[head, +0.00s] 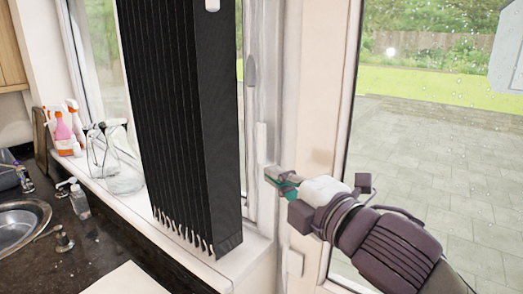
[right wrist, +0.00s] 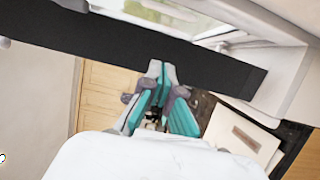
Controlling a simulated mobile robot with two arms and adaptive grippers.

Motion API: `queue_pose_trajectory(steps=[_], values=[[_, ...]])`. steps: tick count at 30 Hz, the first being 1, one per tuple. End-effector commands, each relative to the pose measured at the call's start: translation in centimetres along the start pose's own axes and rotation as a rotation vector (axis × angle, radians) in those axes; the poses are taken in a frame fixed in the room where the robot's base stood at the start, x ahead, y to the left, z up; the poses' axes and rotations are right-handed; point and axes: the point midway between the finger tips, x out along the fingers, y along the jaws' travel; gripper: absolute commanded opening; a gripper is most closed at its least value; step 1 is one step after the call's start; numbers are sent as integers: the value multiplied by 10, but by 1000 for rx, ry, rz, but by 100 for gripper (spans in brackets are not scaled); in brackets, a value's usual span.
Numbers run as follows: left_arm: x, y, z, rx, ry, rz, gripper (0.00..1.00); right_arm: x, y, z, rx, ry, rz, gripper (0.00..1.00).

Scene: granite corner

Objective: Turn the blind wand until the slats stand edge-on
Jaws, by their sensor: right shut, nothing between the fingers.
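The blind (head: 180,120) is a bunch of long black vertical slats hanging in front of the window, left of centre in the head view. The slats stand close together, with pale tabs along their lower ends. A white rounded piece (head: 211,5) shows in front of the slats at the top edge; I cannot tell whether it is the wand's end. My right gripper (head: 275,177) is shut and empty, right of the blind and apart from it, by the window frame. In the right wrist view the shut fingers (right wrist: 161,71) show beneath the black blind (right wrist: 140,45). My left gripper is not in view.
The white sill (head: 130,205) holds glass jars (head: 122,172) and spray bottles (head: 67,130). A sink (head: 22,222) and soap bottle (head: 79,200) are on the dark counter at left. A glazed door (head: 440,130) is at right, close behind my right arm.

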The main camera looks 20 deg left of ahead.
Motion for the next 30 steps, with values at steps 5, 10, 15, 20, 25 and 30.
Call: queue_pose_trajectory(steps=[5, 10, 15, 20, 25, 30], values=[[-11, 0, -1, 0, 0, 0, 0, 26, 3, -1, 5, 0, -3, 0], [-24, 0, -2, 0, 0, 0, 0, 63, 4, -1, 7, 0, -2, 0], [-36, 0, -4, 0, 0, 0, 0, 98, 3, 0, 7, -1, -2, 0], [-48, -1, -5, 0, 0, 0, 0, 102, 2, 26, 5, -5, -3, 0], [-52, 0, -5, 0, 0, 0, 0, 105, 1, 37, 5, -2, 0, 0], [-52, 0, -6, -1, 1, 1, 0, 106, -1, 39, 5, -1, 0, 0]])
